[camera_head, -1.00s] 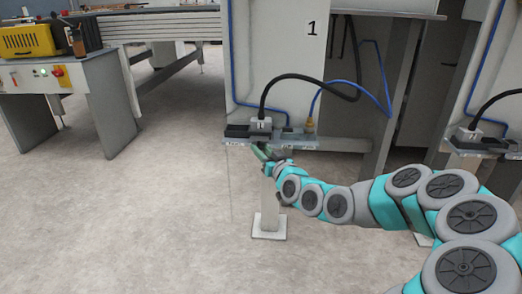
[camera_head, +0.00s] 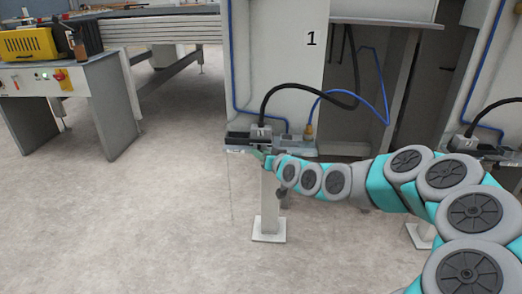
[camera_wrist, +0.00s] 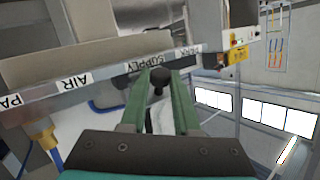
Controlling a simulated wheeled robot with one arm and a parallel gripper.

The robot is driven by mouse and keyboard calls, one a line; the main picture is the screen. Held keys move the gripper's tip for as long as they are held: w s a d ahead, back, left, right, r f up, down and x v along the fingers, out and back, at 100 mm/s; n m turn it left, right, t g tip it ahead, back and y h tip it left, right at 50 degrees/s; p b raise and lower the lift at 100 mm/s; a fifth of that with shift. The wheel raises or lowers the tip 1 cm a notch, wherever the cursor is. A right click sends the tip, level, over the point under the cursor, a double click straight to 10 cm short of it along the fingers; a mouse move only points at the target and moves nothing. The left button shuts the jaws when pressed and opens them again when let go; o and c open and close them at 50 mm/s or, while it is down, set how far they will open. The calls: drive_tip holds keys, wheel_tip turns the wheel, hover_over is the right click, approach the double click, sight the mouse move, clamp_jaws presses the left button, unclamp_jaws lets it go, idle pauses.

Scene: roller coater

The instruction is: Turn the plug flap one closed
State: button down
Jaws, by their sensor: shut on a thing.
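A narrow grey shelf (camera_head: 300,150) juts out below the panel marked 1. A grey plug (camera_head: 262,131) with a thick black cable sits on it, beside a dark block (camera_head: 238,138). I cannot clearly tell the outline or angle of plug flap one among these parts. My gripper (camera_head: 266,158) is at the shelf's front edge, just below the plug. In the wrist view its green fingers (camera_wrist: 160,90) are shut on a dark knob (camera_wrist: 158,76) by the SUPPLY label (camera_wrist: 147,66). Whatever the knob joins is hidden.
The shelf stands on a pale post (camera_head: 270,210) with a foot plate. A blue cable (camera_head: 345,95) loops to the right. A similar shelf and plug (camera_head: 466,140) stand at the far right. The floor on the left is clear, up to a machine table (camera_head: 90,100).

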drive_tip(key=r+g+p, duration=0.1)
drive_tip(key=r+m+g+p, duration=0.1)
drive_tip(key=shift+w+h+p, duration=0.3)
drive_tip(key=g+p, duration=0.1)
drive_tip(key=w+r+m+g+p, duration=0.1)
drive_tip(key=g, duration=0.1)
drive_tip(key=shift+h, duration=0.3)
drive_tip(key=g+p, duration=0.1)
drive_tip(key=w+m+g+p, duration=0.1)
drive_tip(key=p, duration=0.1)
drive_tip(key=shift+r+g, duration=0.35)
drive_tip(key=shift+g, duration=0.05)
drive_tip(key=shift+w+m+g+p, duration=0.4)
drive_tip(key=shift+m+g+p, duration=0.1)
drive_tip(key=shift+g+p, duration=0.45)
drive_tip(key=c, duration=0.9)
unclamp_jaws()
